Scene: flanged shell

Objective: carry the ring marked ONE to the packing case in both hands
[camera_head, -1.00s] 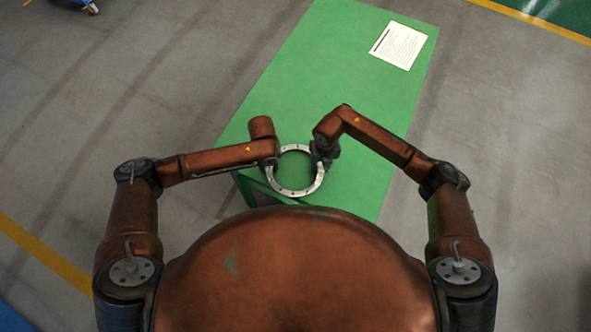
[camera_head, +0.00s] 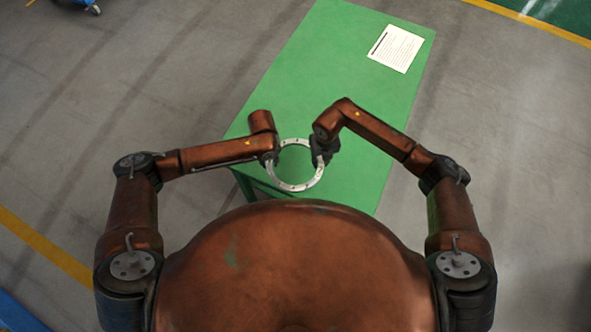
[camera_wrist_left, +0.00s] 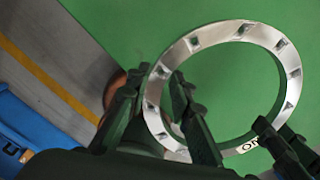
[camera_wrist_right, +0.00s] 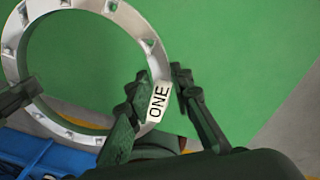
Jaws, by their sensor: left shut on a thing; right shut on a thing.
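The silver ring (camera_head: 295,187) is a flat flanged ring with several holes around it. It is held between my two grippers over the near end of the green table. My left gripper (camera_head: 270,160) is shut on its left side; the left wrist view shows the ring's band (camera_wrist_left: 290,68) between the fingers. My right gripper (camera_head: 322,156) is shut on the right side, with the white label reading ONE (camera_wrist_right: 158,101) between its fingers. I cannot tell the exact gap between ring and tabletop. I cannot identify the packing case for sure.
The green table (camera_head: 290,90) is clear except for a white printed sheet (camera_head: 396,48) at its far right. A blue object with a dark letter on white (camera_wrist_left: 15,125) is at the left wrist view's edge; I cannot tell what it is. Grey floor with yellow lines surrounds the table.

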